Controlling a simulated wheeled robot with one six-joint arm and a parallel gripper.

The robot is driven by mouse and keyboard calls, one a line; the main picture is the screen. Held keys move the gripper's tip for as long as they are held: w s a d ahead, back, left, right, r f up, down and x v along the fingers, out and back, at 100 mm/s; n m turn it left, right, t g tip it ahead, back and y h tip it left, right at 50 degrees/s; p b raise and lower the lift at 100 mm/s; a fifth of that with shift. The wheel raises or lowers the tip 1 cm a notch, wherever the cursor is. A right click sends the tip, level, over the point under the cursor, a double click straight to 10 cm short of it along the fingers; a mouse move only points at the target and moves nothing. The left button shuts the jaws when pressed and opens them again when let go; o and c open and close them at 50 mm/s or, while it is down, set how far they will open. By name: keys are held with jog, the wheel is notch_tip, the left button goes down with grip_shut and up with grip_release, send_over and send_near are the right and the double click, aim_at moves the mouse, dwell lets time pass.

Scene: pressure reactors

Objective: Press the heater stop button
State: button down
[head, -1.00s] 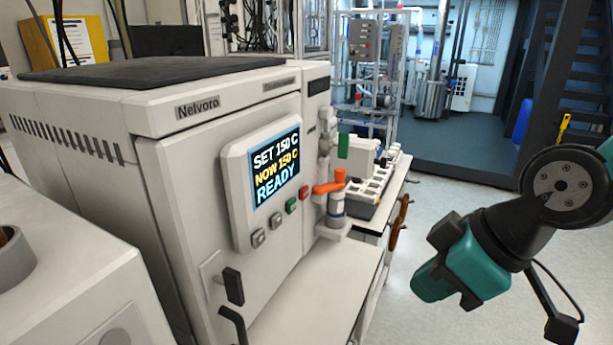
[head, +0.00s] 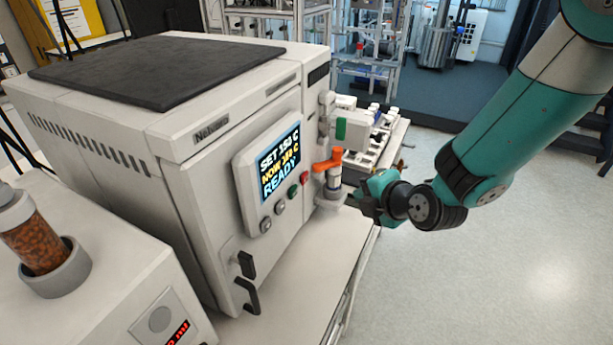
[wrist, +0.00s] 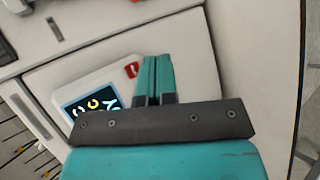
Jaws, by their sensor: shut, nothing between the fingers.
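The heater unit (head: 215,165) is a white Nelvoro cabinet with a front screen (head: 280,165) reading SET 150 C and READY. Along the panel edge are a red button (head: 305,178), a green button (head: 293,192) and grey buttons. The red button is likely the stop button; I cannot read a label. My gripper (head: 357,197) is right of the red button, near the orange-handled valve. In the wrist view, my gripper's (wrist: 154,58) two teal fingers are together and empty, beside the red button (wrist: 132,69). Contact is not clear. The other buttons are hidden there.
The valve with its orange handle (head: 327,163) stands right of the panel, close to my gripper. A black door handle (head: 247,293) sticks out below. A container of brown pellets (head: 40,245) stands on a white device at left. Open floor lies at right.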

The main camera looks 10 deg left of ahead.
aim_at(305, 178)
jog(key=w+a+p, duration=0.2)
jog(key=w+a, duration=0.1)
jog(key=a, duration=0.5)
jog(key=shift+a, duration=0.15)
dwell(2.0)
jog(key=shift+w+a, duration=0.15)
jog(key=shift+a, duration=0.2)
jog(key=shift+w+a+b, duration=0.15)
jog(key=shift+a+b, duration=0.2)
jog(key=shift+b, duration=0.1)
dwell(0.4)
dwell(0.3)
jog(key=shift+s+d, duration=0.3)
jog(key=shift+d, duration=0.45)
jog(key=shift+d, duration=0.1)
